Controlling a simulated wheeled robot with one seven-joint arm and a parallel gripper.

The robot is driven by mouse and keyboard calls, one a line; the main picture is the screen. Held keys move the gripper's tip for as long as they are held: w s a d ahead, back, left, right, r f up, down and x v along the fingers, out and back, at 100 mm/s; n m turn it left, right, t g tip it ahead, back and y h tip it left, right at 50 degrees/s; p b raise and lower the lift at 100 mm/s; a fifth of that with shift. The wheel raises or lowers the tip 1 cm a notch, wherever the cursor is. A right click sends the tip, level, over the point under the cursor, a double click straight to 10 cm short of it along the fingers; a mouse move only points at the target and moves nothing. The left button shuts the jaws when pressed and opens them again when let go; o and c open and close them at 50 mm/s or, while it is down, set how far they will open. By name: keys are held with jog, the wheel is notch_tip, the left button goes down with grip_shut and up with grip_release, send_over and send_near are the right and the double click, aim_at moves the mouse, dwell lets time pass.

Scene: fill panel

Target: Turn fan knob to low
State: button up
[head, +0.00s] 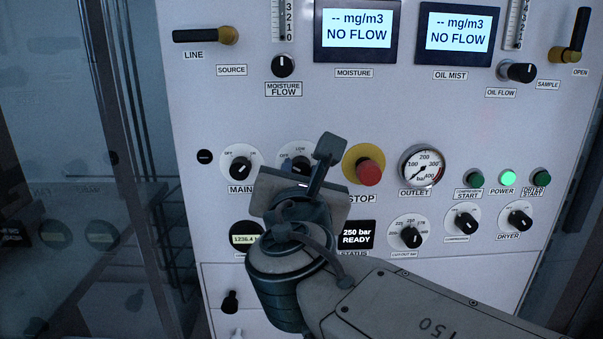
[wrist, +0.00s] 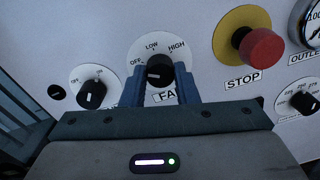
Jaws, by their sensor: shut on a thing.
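The fan knob (wrist: 160,68) is a black knob on a round white dial marked OFF, LOW and HIGH in the wrist view. Its white mark sits on the left part of its face; I cannot tell exactly which label it points to. My gripper (wrist: 159,82) has its two blue fingers at the left and right sides of the knob, shut on it. In the head view my gripper (head: 298,172) covers most of the knob and the lower dial. The top of the fan dial (head: 299,147) shows above it, and the FAN label is partly hidden in the wrist view.
The red stop button (head: 369,172) on its yellow ring is close to the right of my gripper. The main knob (head: 241,169) is close to its left. The outlet gauge (head: 421,167) and cutout knob (head: 411,237) lie farther right. The status display (head: 356,235) is below.

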jog(key=shift+f+m+b, duration=0.1)
jog(key=shift+m+b, duration=0.2)
jog(key=shift+b, duration=0.25)
jog(key=m+b, duration=0.8)
jog(key=b, duration=0.1)
jog(key=shift+d+f+b, duration=0.1)
jog(key=shift+b, duration=0.2)
jog(key=shift+m+b, duration=1.3)
jog(key=shift+m, duration=0.1)
jog(key=shift+r, duration=0.2)
jog(key=o, duration=1)
jog(key=shift+c, duration=0.2)
